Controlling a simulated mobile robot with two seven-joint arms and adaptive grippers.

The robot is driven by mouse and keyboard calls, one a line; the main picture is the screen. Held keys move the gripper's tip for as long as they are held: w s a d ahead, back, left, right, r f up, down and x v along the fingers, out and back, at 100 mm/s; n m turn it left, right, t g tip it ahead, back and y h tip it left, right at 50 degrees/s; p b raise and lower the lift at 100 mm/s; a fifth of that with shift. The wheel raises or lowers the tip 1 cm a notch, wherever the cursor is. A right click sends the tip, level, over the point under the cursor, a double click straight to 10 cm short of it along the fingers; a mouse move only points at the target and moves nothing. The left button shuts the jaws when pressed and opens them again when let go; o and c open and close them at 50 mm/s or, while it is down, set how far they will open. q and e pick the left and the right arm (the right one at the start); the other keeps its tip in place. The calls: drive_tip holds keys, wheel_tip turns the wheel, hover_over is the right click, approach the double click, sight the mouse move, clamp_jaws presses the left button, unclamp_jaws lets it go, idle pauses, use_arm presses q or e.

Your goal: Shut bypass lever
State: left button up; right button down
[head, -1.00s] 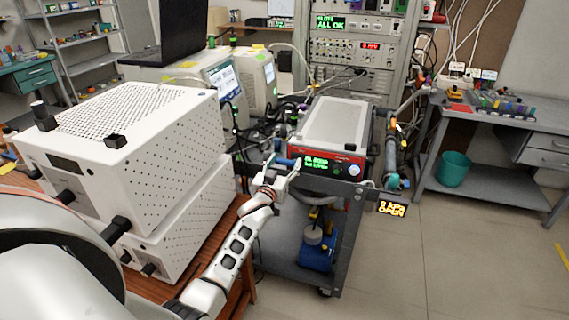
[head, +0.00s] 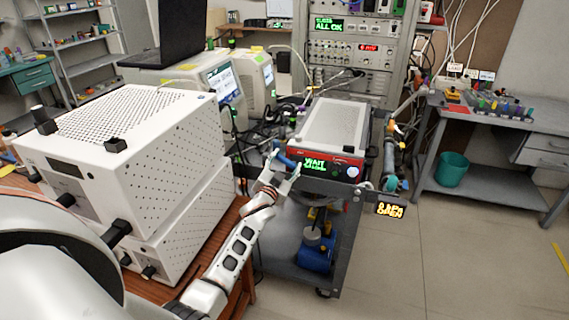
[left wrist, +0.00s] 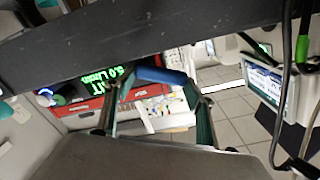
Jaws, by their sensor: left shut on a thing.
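The bypass lever has a blue handle (head: 285,158) beside the left front of the red-fronted instrument (head: 330,142) on the grey cart. It slants in the head view. My left gripper (head: 281,168) is shut on this handle. In the left wrist view the blue handle (left wrist: 162,75) runs between my left gripper's two fingers (left wrist: 155,92). The instrument's green display (head: 315,165) reads WAIT. A small amber sign (head: 390,210) at the cart's right reads OPEN, with a pressure line above it. The lever's pivot is hidden. My right gripper is not in view.
White perforated boxes (head: 135,155) stand on a wooden table close to my left arm. A dark cart edge (left wrist: 150,40) crosses the left wrist view. Hoses and cables hang at the cart's right. Open floor lies right of the cart.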

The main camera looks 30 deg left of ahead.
use_arm(q)
drive_tip(key=shift+d+r+m, duration=0.15)
drive_tip(key=shift+m, duration=0.55)
drive_tip(key=o, duration=1.1)
drive_tip(key=shift+s+d, duration=0.1)
drive_tip(key=shift+s, duration=0.1)
drive_tip(key=v, duration=0.7)
